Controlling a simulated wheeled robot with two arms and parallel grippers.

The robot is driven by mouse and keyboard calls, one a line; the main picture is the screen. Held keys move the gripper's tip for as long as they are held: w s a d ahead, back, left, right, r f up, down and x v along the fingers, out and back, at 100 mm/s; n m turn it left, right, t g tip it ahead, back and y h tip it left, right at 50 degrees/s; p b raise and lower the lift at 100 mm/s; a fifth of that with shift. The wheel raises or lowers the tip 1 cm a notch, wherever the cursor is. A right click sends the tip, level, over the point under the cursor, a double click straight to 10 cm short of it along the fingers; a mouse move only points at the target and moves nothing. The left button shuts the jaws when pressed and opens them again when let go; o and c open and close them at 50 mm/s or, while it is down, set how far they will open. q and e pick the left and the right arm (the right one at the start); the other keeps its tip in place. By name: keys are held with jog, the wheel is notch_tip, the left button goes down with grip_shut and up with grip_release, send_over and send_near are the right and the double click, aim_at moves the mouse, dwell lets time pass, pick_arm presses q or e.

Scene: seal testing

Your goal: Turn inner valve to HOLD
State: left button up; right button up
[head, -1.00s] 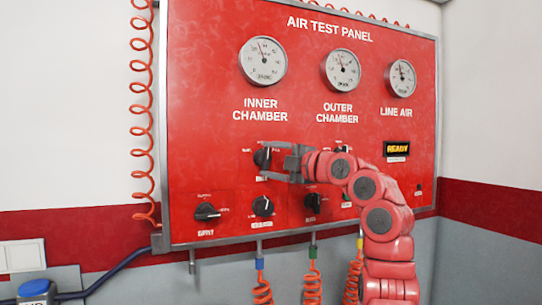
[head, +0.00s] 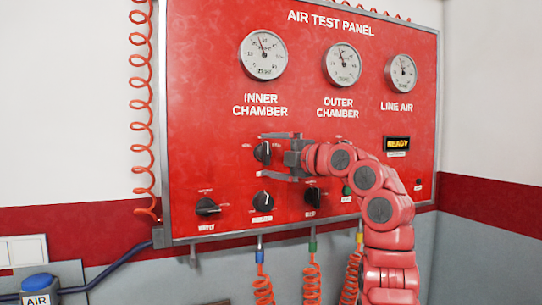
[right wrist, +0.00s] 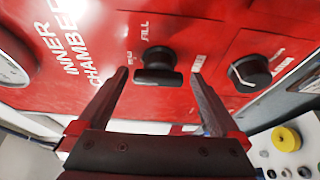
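The inner valve is a black knob (head: 262,153) on the red panel below the INNER CHAMBER label. In the right wrist view the knob (right wrist: 158,67) sits between the fingertips, its grip bar lying across the picture, with the word FILL beside it. My right gripper (head: 268,156) is open around the knob, one finger above and one below. In the right wrist view the gripper (right wrist: 160,78) shows a gap between each finger and the knob. The small labels around the knob are mostly too blurred to read. My left gripper is not in view.
The air test panel (head: 210,100) carries gauges along its top. More black knobs sit lower, including one at bottom left (head: 207,207) and one below the inner valve (head: 263,199). Coiled orange hoses (head: 262,290) hang below. A lit READY display (head: 397,143) is at right.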

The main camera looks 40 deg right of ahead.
jog(key=shift+s+d+b, duration=0.15)
jog(key=shift+s+b, duration=0.25)
jog(key=shift+s, duration=0.1)
jog(key=s+d+b, duration=0.2)
jog(key=s+b, duration=0.2)
jog(key=s, duration=1.2)
jog(key=shift+s+d+b, duration=0.15)
jog(key=shift+d+b, duration=0.05)
jog(key=shift+b, duration=0.2)
